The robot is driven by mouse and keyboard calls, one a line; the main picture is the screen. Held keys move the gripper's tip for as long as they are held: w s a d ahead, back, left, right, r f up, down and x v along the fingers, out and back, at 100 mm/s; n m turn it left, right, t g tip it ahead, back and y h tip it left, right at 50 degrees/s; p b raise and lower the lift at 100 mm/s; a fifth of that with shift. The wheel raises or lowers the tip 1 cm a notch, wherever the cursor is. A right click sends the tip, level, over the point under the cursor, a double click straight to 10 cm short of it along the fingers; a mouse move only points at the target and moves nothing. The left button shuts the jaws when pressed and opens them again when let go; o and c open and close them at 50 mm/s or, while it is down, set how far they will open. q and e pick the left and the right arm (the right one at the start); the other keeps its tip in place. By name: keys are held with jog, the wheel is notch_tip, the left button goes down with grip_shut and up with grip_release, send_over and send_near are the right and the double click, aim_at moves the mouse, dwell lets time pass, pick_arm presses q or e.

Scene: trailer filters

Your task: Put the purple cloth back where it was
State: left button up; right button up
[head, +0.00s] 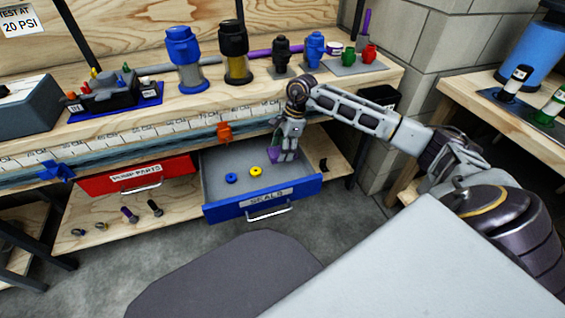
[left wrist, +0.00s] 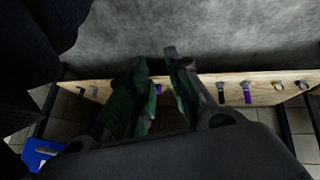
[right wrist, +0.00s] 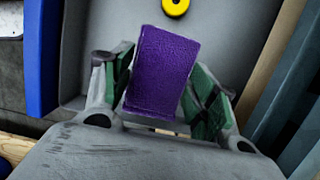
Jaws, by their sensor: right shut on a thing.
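The purple cloth (right wrist: 162,72) is a small folded piece between the green pads of my right gripper (right wrist: 160,85) in the right wrist view. In the head view, the right gripper (head: 286,155) points down over the right side of the open blue SEALS drawer (head: 262,203), with the cloth (head: 273,154) partly showing at its fingers. I cannot tell whether the cloth touches the drawer floor. My left gripper (left wrist: 158,85) is empty, its fingers apart, above the floor and the lower shelf in the left wrist view; it is outside the head view.
A blue ring (head: 231,177) and a yellow ring (head: 255,170) lie in the drawer. The red PUMP PARTS drawer (head: 137,176) is to its left. Several small parts lie on the lower shelf (head: 185,205). The bench above holds pumps, filters and a purple rod (head: 272,51).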

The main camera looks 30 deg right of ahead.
aim_at(283, 166)
pick_arm(q)
jog(key=shift+f, duration=0.3)
pick_arm(e)
jog(key=shift+f, duration=0.45)
jog(key=shift+f, duration=0.1)
